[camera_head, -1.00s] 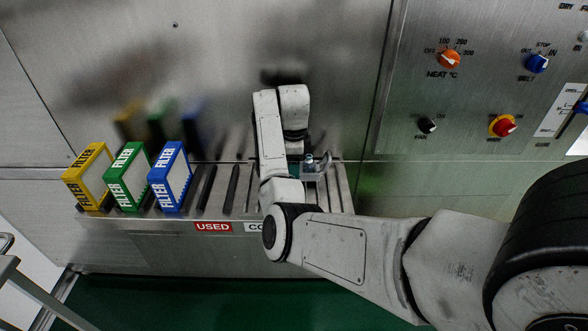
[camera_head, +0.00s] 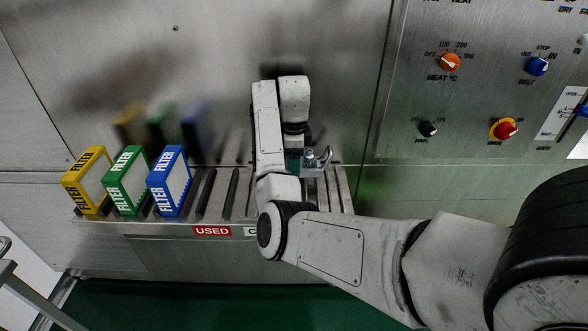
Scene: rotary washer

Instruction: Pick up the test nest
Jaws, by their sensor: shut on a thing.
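The test nest (camera_head: 318,160) is a small metal piece with a bluish-grey fitting on top, near the right end of the slotted metal shelf. My gripper (camera_head: 296,158) is at its left side, mostly hidden behind my own wrist and forearm, and is shut on it. Only part of the nest shows past the arm. I cannot tell whether its underside touches the shelf.
The slotted shelf (camera_head: 233,212) holds a yellow filter (camera_head: 88,180), a green filter (camera_head: 127,180) and a blue filter (camera_head: 169,180) at its left. A panel with knobs (camera_head: 450,62) stands at the right. Empty slots lie between the blue filter and my arm.

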